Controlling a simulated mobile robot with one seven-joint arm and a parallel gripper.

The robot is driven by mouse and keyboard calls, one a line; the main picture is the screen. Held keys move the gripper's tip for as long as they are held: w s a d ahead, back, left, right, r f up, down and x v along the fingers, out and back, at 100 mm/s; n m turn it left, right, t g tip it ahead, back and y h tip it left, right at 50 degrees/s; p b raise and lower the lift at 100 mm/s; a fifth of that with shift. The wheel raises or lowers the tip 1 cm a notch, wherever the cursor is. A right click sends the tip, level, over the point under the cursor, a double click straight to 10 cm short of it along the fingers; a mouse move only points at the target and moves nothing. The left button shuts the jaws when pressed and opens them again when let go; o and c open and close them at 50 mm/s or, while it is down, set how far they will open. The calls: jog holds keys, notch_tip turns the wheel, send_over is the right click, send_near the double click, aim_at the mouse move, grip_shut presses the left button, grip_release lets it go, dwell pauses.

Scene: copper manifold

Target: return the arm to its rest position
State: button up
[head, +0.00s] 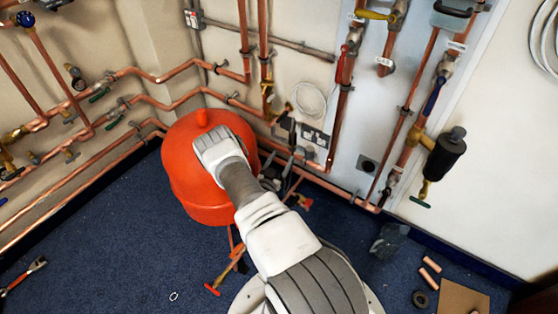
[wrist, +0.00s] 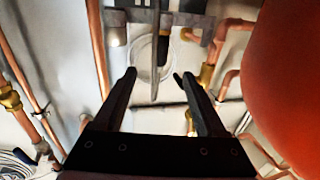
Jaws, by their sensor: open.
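My arm reaches up from the bottom right of the head view, bent in front of a red-orange vessel (head: 190,190). My gripper (wrist: 156,82) shows in the wrist view with its two dark fingers apart and nothing between them. In the head view it is hard to make out among the dark parts right of the vessel. The vessel also fills the right side of the wrist view (wrist: 290,70), close beside my gripper. Beyond the fingertips are a grey bar, a dark-handled part and a white coiled cable (wrist: 150,60).
Copper pipes (head: 150,75) run along the left wall and up the back wall, with valves (head: 440,150). On the blue carpet (head: 100,235) lie pliers (head: 25,275), a red-handled tool (head: 220,280), a dark glove (head: 388,240), short copper pieces (head: 430,270) and cardboard (head: 460,298). The left floor is mostly clear.

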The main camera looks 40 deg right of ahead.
jog(key=shift+v, duration=1)
jog(key=shift+w, duration=0.1)
